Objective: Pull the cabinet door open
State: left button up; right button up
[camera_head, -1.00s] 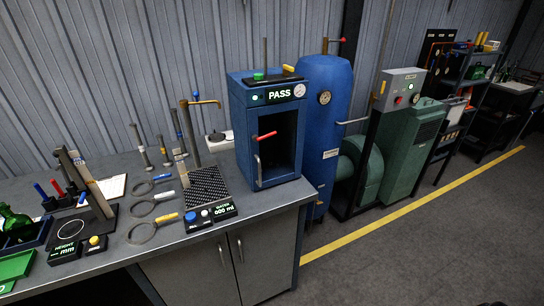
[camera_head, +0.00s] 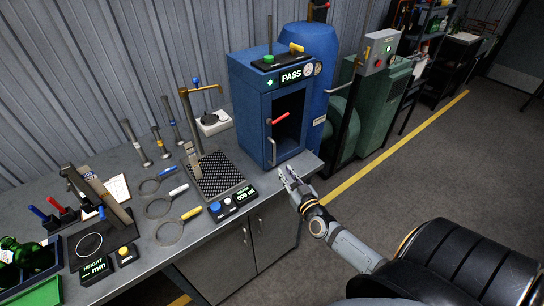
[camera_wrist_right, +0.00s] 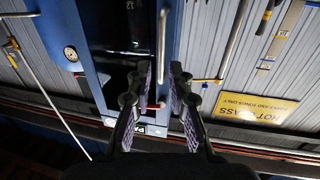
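The blue cabinet (camera_head: 246,102) with a lit PASS display stands at the right end of the bench. Its door (camera_head: 267,113) has a dark window and looks closed. A pale upright handle (camera_head: 271,152) is on the door's left side. My right gripper (camera_head: 287,175) is open and empty, just in front of and below the door, to the right of the handle. In the right wrist view, the picture is upside down; the handle (camera_wrist_right: 163,45) appears beyond the open fingers (camera_wrist_right: 153,75), seemingly not touched. My left gripper is not in view.
A red lever (camera_head: 280,118) shows at the window. A black keypad with readout (camera_head: 233,203) and ring-ended tools (camera_head: 165,207) lie on the bench (camera_head: 205,235) to the left. A blue tank (camera_head: 318,50) stands behind the cabinet. The floor at right is open.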

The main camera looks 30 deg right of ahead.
aim_at(274, 163)
jog(key=w, duration=0.3)
jog(key=w+b, duration=0.1)
jog(key=w, duration=0.2)
jog(key=w+d+b, duration=0.1)
jog(key=w, duration=0.2)
jog(key=shift+w+f, duration=0.1)
jog(key=shift+w, duration=0.05)
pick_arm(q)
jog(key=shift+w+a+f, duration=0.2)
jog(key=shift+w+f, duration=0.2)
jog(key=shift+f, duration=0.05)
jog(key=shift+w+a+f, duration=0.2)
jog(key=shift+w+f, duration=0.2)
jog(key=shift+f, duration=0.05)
pick_arm(e)
jog(key=shift+w, duration=0.1)
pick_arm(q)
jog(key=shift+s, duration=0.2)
pick_arm(e)
jog(key=shift+c, duration=0.3)
grip_shut()
